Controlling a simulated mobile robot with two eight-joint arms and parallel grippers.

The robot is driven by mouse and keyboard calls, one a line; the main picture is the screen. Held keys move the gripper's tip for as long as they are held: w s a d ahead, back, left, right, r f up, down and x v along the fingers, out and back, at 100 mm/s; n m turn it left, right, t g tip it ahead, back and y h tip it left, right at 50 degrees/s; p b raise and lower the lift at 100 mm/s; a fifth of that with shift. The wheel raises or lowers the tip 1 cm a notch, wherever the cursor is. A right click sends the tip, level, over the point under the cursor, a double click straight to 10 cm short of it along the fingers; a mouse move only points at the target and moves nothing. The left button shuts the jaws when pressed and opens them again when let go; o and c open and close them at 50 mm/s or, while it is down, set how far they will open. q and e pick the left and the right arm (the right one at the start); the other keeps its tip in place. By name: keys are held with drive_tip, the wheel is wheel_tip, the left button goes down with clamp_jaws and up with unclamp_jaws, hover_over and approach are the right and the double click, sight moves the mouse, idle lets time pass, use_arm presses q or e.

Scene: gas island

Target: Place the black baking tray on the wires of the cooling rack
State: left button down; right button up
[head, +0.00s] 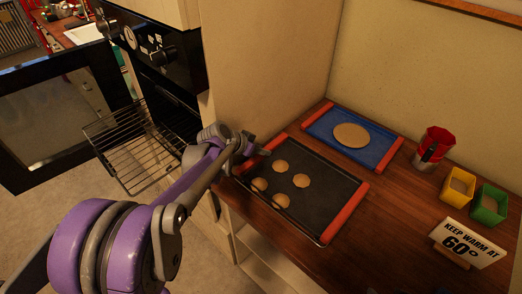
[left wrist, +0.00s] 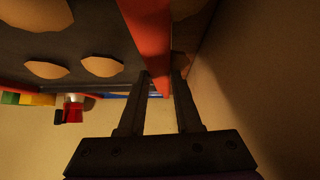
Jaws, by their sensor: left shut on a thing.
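The black baking tray (head: 315,175) has red end bars and carries several round tan cookies (head: 281,166). It is on or just above the wooden counter, its near corner by the counter's front edge; I cannot tell if it is lifted. My left gripper (head: 259,151) is shut on the tray's left red bar. In the left wrist view the fingers (left wrist: 160,80) straddle that red bar (left wrist: 149,35). A wire rack (head: 140,157) juts from the oven at left, its visible wires bare; I cannot tell if it is the cooling rack. My right gripper is not in view.
A blue tray (head: 322,124) with red ends holds a flat round tan piece behind the black tray. A red container (head: 434,146), yellow box (head: 458,186), green box (head: 489,207) and "KEEP WARM AT 60°" sign (head: 468,244) stand right. A tall panel (head: 268,75) rises behind the gripper.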

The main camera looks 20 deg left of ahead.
use_arm(q)
drive_tip(key=shift+w, duration=0.15)
drive_tip(key=c, duration=1)
unclamp_jaws()
drive_tip(key=shift+w+f, duration=0.1)
drive_tip(key=shift+w, duration=0.05)
drive_tip(key=o, duration=0.4)
drive_tip(key=shift+s, duration=0.2)
drive_tip(key=v, duration=1.2)
drive_tip(key=s+d+f+n+y, duration=0.1)
drive_tip(key=s+d+f, duration=0.2)
drive_tip(key=s, duration=0.3)
drive_tip(key=s+d+f+n+g+y, duration=0.1)
drive_tip(key=s+d+f, duration=0.3)
drive_tip(key=s, duration=0.3)
drive_tip(key=s+d+f+n+g+y, duration=0.1)
drive_tip(key=s+d+f, duration=0.2)
drive_tip(key=s+d, duration=0.2)
drive_tip(key=shift+s+f+n+y, duration=0.3)
drive_tip(key=shift+s+f, duration=0.1)
drive_tip(key=shift+s, duration=0.85)
